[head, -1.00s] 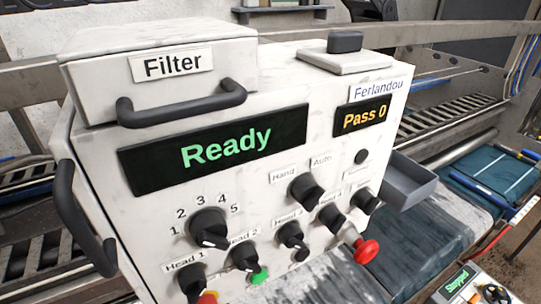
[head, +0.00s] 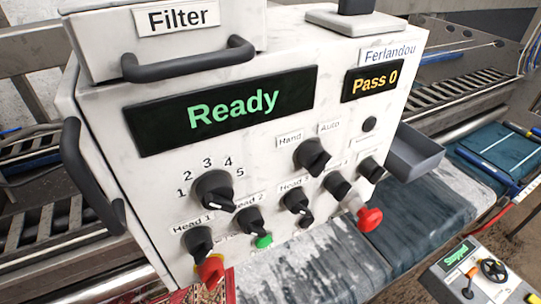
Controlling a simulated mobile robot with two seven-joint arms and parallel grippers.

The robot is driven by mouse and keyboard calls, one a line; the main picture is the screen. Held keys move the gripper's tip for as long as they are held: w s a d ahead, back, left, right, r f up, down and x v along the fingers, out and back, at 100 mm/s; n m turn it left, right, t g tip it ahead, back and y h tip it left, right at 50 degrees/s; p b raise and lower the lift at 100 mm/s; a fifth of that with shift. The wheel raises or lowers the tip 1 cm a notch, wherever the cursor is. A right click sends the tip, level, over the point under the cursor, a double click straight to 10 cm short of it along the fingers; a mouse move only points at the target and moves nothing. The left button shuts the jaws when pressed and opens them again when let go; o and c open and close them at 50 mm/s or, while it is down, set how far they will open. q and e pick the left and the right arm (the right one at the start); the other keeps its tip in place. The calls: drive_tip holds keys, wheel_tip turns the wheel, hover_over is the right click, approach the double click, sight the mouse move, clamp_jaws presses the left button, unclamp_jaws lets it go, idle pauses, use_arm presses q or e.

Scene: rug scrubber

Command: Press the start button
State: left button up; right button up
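The white control panel (head: 150,190) fills the middle of the head view. A green button (head: 263,241) sits low on its front, just below the Head 2 knob (head: 249,219). Its label is too small to read, so I cannot tell if it is marked as start. A red button with yellow (head: 210,268) is at the lower left of the panel, and a red mushroom-shaped button (head: 369,218) sticks out at its right. The large display (head: 233,110) reads "Ready" and the small one (head: 376,81) reads "Pass 0". Neither of my grippers shows.
A black handle (head: 88,178) sticks out on the panel's left side. A grey open tray (head: 415,155) juts out on its right. A separate small box (head: 452,283) at the lower right has a "Stopped" display, a black handwheel (head: 494,270) and an orange-handled lever.

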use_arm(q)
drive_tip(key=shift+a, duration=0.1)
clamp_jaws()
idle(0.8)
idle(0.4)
